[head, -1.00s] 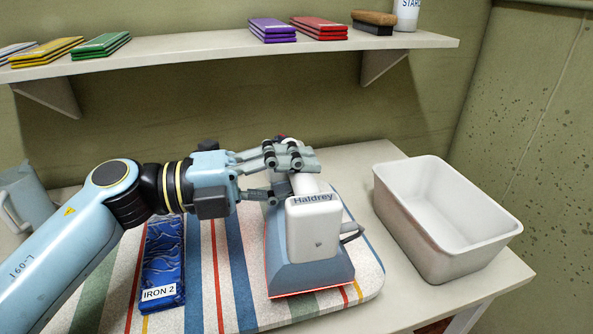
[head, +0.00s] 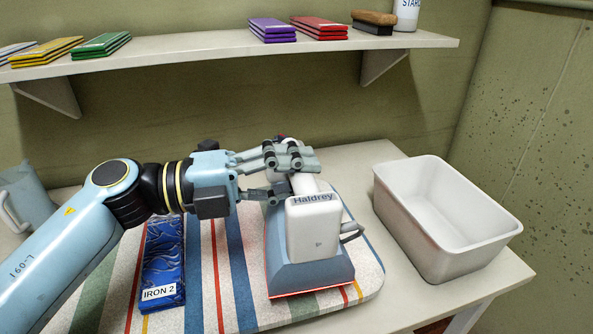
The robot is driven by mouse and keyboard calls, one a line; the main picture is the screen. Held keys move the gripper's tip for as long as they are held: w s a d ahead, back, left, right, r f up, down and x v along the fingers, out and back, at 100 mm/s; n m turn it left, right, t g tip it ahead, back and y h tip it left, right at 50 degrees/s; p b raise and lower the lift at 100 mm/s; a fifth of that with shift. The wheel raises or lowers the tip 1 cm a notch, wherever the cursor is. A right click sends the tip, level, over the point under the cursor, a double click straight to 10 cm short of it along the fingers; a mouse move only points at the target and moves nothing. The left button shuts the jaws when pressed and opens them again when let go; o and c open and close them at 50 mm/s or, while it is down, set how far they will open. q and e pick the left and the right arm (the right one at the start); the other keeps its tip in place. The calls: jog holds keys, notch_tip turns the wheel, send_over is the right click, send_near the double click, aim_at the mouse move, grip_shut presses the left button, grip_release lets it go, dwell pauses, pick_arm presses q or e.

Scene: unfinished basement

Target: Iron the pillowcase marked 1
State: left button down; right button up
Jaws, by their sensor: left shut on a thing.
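A white and blue-grey iron (head: 315,235) marked "Haldrey" stands on the right part of the striped ironing board (head: 255,310), with a red line along its bottom edge. My left gripper (head: 305,172) is shut on the upper part of the iron, at its handle. A blue patterned folded cloth (head: 163,255) with a label reading "IRON 2" lies on the board to the left of the iron. I see no pillowcase marked 1; the iron hides the board under it. My right gripper is not in view.
An empty white bin (head: 447,215) stands on the table right of the board. A grey jug (head: 27,200) stands at the left edge. A wall shelf (head: 200,50) above holds folded coloured cloths, a brush (head: 374,20) and a white container (head: 407,14).

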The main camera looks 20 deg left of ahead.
pick_arm(q)
jog(key=shift+s+d+p, duration=0.5)
jog(key=shift+s, duration=0.4)
dwell(0.3)
jog(key=shift+w+a, duration=0.2)
jog(key=shift+w, duration=0.2)
jog(key=shift+w+a, duration=0.15)
jog(key=shift+w, duration=0.1)
jog(key=shift+w+a, duration=0.25)
jog(key=shift+w, duration=0.25)
jog(key=shift+w+a, duration=0.25)
jog(key=shift+w, duration=0.2)
dwell(0.3)
jog(key=shift+s+d, duration=0.35)
jog(key=shift+s, duration=0.35)
dwell(1.1)
jog(key=shift+p, duration=0.3)
notch_tip(320, 180, up, 9)
jog(key=p, duration=0.9)
jog(key=shift+r, duration=0.2)
jog(key=shift+f, duration=0.1)
